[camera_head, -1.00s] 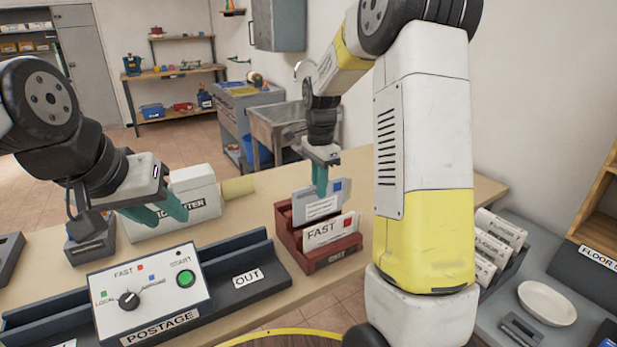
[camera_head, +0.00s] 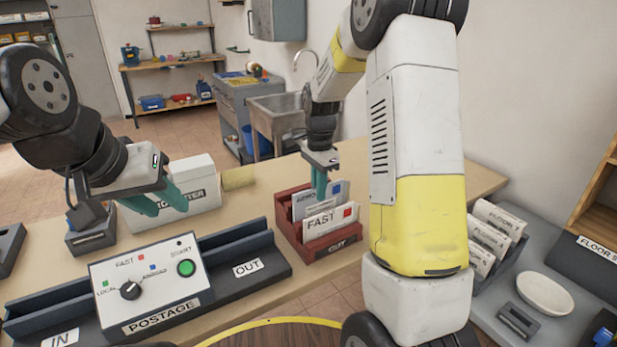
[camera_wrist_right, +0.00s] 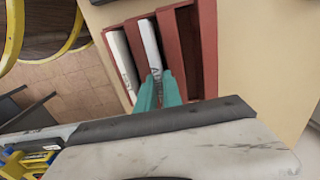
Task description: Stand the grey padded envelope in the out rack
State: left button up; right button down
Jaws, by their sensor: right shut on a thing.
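My right gripper (camera_head: 319,190), with teal fingers, is shut on the grey padded envelope (camera_head: 305,203), a pale envelope with a blue mark. It stands upright with its lower part inside the rack, behind a white FAST envelope (camera_head: 322,222). In the right wrist view, the held envelope (camera_wrist_right: 150,45) is in the middle slot, and my right gripper (camera_wrist_right: 159,88) grips its top edge. Its bottom is hidden. My left gripper (camera_head: 160,200) is open and empty near the white box.
The postage machine (camera_head: 150,285) with its OUT tray stands at the front left. A white box (camera_head: 196,185) is behind it. The rack's far slot (camera_wrist_right: 187,50) is empty. A floor-mail rack (camera_head: 490,245) and a white dish (camera_head: 545,294) are at the right.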

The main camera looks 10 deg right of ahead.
jog(key=shift+f, duration=0.55)
jog(key=shift+s, duration=0.1)
jog(key=c, duration=1.4)
grip_release()
jog(key=shift+f, duration=0.1)
jog(key=shift+w+r, duration=0.2)
jog(key=shift+r, duration=0.55)
jog(key=shift+s+r, duration=0.1)
jog(key=shift+r, duration=2.75)
jog(key=shift+r, duration=0.1)
jog(key=s+r+n+t, duration=0.2)
jog(key=s+n, duration=0.3)
jog(key=s, duration=0.3)
jog(key=s+a+r+n+t+y, duration=0.1)
jog(key=s+r+n, duration=0.3)
jog(key=s, duration=0.4)
jog(key=s+a+r+n+t+y, duration=0.1)
jog(key=s+r+n+t, duration=0.2)
jog(key=s, duration=0.5)
jog(key=r+n, duration=0.1)
jog(key=n, duration=0.1)
jog(key=shift+s+r+n, duration=0.15)
jog(key=shift+r+n, duration=0.15)
